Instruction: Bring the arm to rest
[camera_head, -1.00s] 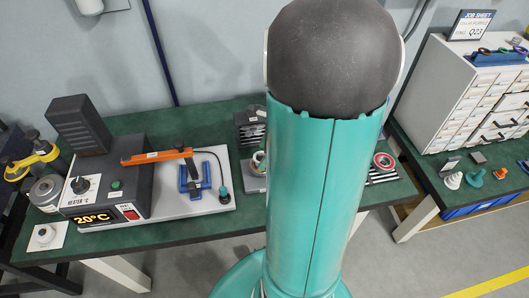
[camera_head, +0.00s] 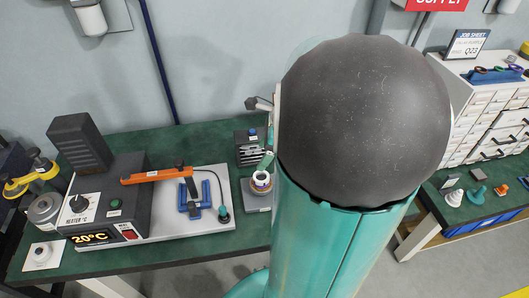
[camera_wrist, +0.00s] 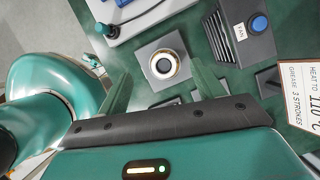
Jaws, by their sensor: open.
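My gripper (camera_wrist: 161,72) is open in the wrist view, with its two green fingers apart and nothing between them that it grips. A round pale ring-shaped part with a dark centre (camera_wrist: 163,65) sits on a square grey plate (camera_wrist: 148,48) beyond the fingertips; I see no contact. The round part also shows in the head view (camera_head: 261,181), just left of my arm. My teal arm link and large dark joint fill the middle of the head view and hide most of my gripper there.
A fan box with a blue button (camera_wrist: 244,35) and a "heat to 110" card (camera_wrist: 303,100) are close to my gripper. A drawer cabinet (camera_head: 500,120) stands right.

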